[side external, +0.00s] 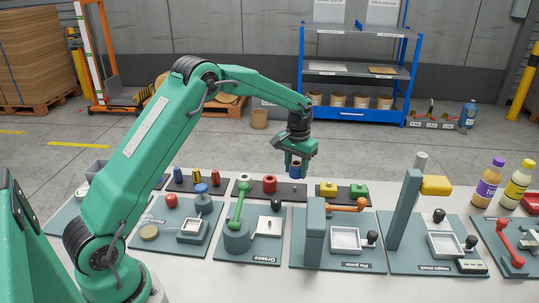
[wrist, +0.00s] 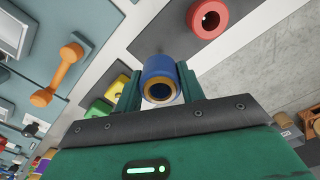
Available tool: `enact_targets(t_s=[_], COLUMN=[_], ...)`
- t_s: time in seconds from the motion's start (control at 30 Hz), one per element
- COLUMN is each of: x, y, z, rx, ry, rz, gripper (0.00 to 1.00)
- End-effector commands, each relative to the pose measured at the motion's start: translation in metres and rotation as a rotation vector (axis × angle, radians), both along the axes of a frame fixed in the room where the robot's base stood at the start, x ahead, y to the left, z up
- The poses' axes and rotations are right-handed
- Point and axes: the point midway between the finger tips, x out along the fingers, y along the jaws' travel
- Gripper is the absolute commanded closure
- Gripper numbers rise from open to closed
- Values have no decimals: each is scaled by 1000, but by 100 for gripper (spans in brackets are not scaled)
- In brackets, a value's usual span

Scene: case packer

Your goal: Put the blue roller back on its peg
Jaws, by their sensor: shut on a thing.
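The blue roller (side external: 295,171) is held between the fingers of my gripper (side external: 297,164), above the dark roller board (side external: 288,195). In the wrist view, the roller (wrist: 158,68) sits between the two fingers of my gripper (wrist: 160,88), with its open bore and tan inner ring facing the camera. A red roller (side external: 269,184) stands on the board to the left of the held roller; it also shows in the wrist view (wrist: 208,20). A white roller (side external: 244,179) stands farther left. I cannot make out the bare peg clearly in either view.
A board with yellow (side external: 328,188) and green blocks (side external: 357,190) lies just right of the roller board. In front stand a green lever press (side external: 237,235) and a press with an orange handle (side external: 347,208). Bottles (side external: 488,182) stand at the far right.

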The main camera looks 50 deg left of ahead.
Motion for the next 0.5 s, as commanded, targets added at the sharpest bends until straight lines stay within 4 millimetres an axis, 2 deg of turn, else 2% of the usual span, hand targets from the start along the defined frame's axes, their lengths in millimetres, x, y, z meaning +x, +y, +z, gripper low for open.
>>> enact_targets(t_s=[0.27, 0.5], x=[0, 0], y=[1, 1], z=[-5, -31], rx=[0, 0], ry=[0, 1], rz=[0, 0], gripper=[88, 88])
